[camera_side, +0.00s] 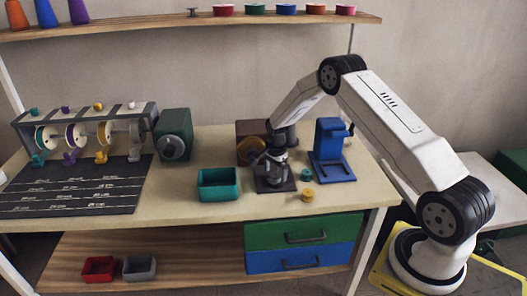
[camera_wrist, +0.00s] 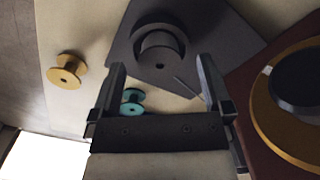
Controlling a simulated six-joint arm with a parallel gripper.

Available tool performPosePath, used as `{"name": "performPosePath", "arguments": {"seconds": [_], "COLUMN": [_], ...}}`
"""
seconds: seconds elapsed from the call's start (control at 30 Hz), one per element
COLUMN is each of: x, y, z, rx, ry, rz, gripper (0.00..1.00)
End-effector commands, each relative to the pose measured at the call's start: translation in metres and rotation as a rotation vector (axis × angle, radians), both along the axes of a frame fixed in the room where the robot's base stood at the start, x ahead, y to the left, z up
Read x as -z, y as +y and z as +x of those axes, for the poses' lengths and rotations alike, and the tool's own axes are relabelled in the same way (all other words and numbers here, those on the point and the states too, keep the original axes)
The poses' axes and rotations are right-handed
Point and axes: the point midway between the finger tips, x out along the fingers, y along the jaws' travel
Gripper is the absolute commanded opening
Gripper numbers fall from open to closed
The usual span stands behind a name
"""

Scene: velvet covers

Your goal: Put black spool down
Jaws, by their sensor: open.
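In the wrist view a black spool (camera_wrist: 158,40) sits on a dark grey plate (camera_wrist: 205,22), just ahead of my fingertips and roughly centred between them. My gripper (camera_wrist: 160,64) is open, its two fingers apart with a gap between them and the spool. In the side view my gripper (camera_side: 274,163) points down over the dark plate (camera_side: 287,187) on the table. There the spool blends with the dark fingers, and I cannot make out its outline. Whether any finger touches it is not clear.
A teal spool (camera_side: 306,174) and a yellow spool (camera_side: 308,195) stand right of the plate. A blue stand (camera_side: 332,165) is behind them. A brown box with a gold ring (camera_side: 246,130) is close behind my gripper. A teal tray (camera_side: 218,195) stands to the left.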

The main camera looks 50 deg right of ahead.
Motion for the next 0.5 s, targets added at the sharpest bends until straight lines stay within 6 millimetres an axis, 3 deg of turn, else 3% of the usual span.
{"name": "performPosePath", "arguments": {"seconds": [0.17,0.5], "x": [0.0114,0.0123], "y": [0.0000,0.0000], "z": [0.0002,0.0001], "rx": [0.000,0.000], "ry": [-0.001,-0.002], "rz": [0.001,0.001], "gripper": [1.00,1.00]}}
